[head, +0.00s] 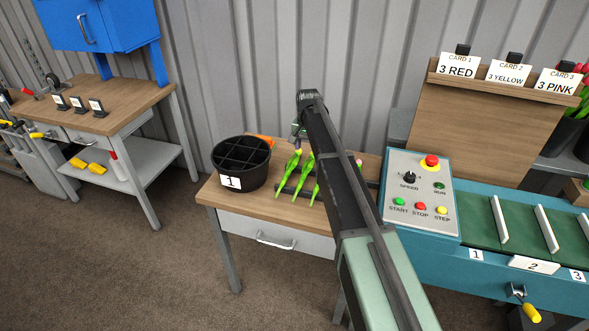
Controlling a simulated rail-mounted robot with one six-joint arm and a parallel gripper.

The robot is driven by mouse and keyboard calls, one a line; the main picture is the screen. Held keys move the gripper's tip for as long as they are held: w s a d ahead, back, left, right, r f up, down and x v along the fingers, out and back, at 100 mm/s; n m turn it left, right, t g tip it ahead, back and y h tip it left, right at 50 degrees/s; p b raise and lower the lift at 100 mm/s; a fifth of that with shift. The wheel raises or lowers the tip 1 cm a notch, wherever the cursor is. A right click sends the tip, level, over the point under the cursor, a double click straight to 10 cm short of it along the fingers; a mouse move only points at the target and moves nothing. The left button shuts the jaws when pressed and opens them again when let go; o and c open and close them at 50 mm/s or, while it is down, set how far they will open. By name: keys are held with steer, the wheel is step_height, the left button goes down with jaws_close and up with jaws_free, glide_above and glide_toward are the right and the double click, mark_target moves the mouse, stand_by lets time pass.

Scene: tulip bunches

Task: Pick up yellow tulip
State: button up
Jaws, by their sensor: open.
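Several tulips with bright green leaves (304,176) lie on a dark rack on the small wooden table. A small yellow flower head (298,152) shows at the top of the left ones. A pink bit (359,162) shows to the right of my arm. My gripper (298,139) hangs from the end of my arm, just above the yellow head in the picture. It is open; the fingers are small and dark, and I cannot tell whether they touch the flower. My arm hides the right part of the rack.
A black divided bucket (241,164) labelled 1 stands left of the tulips, with an orange thing (266,141) behind it. A control box (420,187) and green conveyor (520,222) are on the right. A card board (488,122) reads 3 RED, 3 YELLOW, 3 PINK.

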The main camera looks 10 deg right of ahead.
steer(key=b, duration=0.6)
glide_above(306, 169)
steer(key=f, duration=0.6)
steer(key=shift+s+d, duration=0.1)
steer(key=shift+s, duration=0.15)
step_height(306, 169, down, 5)
steer(key=b, duration=0.5)
steer(key=shift+w+f, duration=0.1)
steer(key=shift+f, duration=0.1)
steer(key=shift+r, duration=0.3)
jaws_close()
steer(key=shift+r+p, duration=0.1)
steer(key=shift+p, duration=0.2)
step_height(306, 169, up, 20)
steer(key=p, duration=1.9)
steer(key=shift+p, duration=0.4)
